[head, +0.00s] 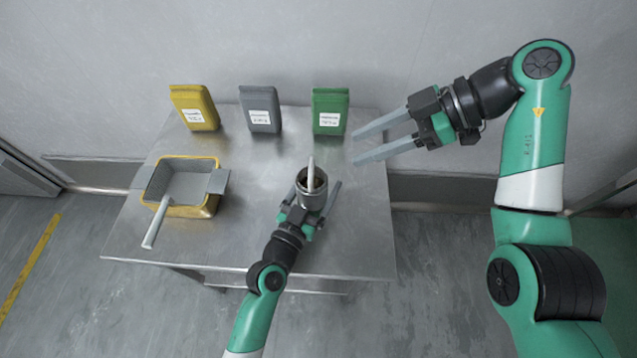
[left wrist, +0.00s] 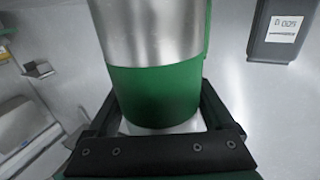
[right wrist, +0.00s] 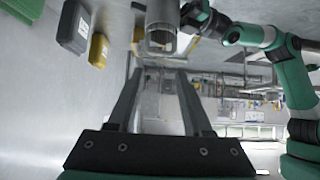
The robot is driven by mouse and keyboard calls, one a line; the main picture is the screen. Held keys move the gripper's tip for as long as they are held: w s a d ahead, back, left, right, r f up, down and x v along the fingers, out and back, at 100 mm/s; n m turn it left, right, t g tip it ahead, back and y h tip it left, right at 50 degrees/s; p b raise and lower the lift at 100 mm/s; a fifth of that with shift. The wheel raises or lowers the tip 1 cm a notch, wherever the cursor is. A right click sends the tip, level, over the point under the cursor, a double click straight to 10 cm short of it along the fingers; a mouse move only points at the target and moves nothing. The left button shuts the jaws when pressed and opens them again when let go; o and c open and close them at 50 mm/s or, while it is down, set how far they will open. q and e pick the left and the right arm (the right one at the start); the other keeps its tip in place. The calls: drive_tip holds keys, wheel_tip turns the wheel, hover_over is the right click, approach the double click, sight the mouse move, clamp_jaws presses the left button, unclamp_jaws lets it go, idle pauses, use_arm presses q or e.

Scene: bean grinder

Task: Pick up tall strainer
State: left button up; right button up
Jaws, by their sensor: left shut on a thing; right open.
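A metal cylinder (head: 312,197) with a dark opening and a pale upright handle (head: 311,170) stands at the right-centre of the table; I take it for the tall strainer, but cannot be sure. My left gripper (head: 316,188) is shut on it, one finger on each side. The left wrist view shows its silver upper part (left wrist: 150,35) and green lower band (left wrist: 155,92) between the fingers. The cylinder also shows in the right wrist view (right wrist: 161,28). My right gripper (head: 354,146) is open and empty, in the air at the table's right edge.
A yellow bin (head: 207,203) with a grey insert and a pale handle (head: 156,222) stands at the left of the metal table (head: 245,235). Yellow (head: 196,108), grey (head: 261,110) and green (head: 330,111) canisters line the back near the wall. The table's centre is clear.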

use_arm(q)
drive_tip(key=c, duration=0.5)
use_arm(e)
drive_tip(key=c, duration=0.4)
drive_tip(key=shift+o, duration=0.2)
